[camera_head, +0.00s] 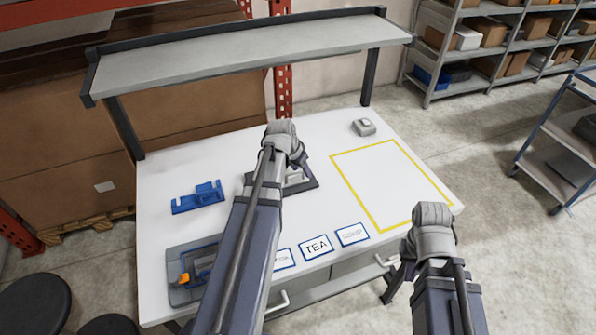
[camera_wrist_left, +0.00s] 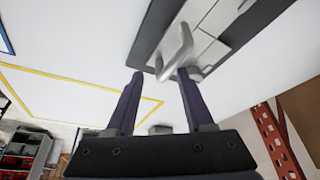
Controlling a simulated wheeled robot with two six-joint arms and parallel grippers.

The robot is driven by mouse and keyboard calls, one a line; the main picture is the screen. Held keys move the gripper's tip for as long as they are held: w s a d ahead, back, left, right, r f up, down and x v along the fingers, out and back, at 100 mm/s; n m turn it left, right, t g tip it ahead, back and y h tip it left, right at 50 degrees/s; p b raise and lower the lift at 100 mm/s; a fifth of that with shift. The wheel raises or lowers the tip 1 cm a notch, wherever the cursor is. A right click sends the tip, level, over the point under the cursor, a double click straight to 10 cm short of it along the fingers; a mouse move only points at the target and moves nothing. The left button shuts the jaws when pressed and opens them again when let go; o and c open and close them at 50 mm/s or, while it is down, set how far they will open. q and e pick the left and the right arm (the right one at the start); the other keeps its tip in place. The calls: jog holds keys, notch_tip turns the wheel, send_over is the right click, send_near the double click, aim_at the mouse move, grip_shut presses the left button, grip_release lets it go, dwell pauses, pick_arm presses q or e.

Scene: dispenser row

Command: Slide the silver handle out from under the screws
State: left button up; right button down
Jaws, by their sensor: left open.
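A shiny silver piece, which looks like the silver handle (camera_wrist_left: 177,48), shows in the left wrist view against a dark-edged tray (camera_wrist_left: 150,28) with pale grey plates. My left gripper (camera_wrist_left: 160,74) is open, its two dark fingers pointing at the tray. The silver piece is close to the right fingertip; I cannot tell whether they touch. In the head view my left arm reaches over the dark tray (camera_head: 305,186) and hides part of it. I cannot make out any screws. My right wrist shows at the table's front right; its fingers are not clear.
A blue fixture (camera_head: 198,197) and a grey tray with an orange part (camera_head: 184,279) are at the left of the white table. Labelled cards, one reading TEA (camera_head: 317,246), line the front. A yellow outlined area (camera_head: 390,185) is empty. A raised shelf (camera_head: 250,50) spans the back.

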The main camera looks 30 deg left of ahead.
pick_arm(q)
jog(key=b+x, duration=0.1)
jog(key=x, duration=0.1)
jog(key=shift+w+f+b, duration=0.2)
jog(key=shift+f+b, duration=0.1)
jog(key=shift+f, duration=0.05)
pick_arm(e)
notch_tip(320, 180, down, 2)
jog(key=shift+f, duration=0.25)
pick_arm(q)
grip_shut()
jog(key=shift+r, duration=0.15)
pick_arm(e)
jog(key=shift+r, duration=0.15)
pick_arm(q)
jog(key=shift+s+d, duration=0.1)
jog(key=shift+s+d, duration=1.6)
jog(key=shift+d, duration=0.2)
jog(key=shift+s+d, duration=0.75)
jog(key=shift+d, duration=0.2)
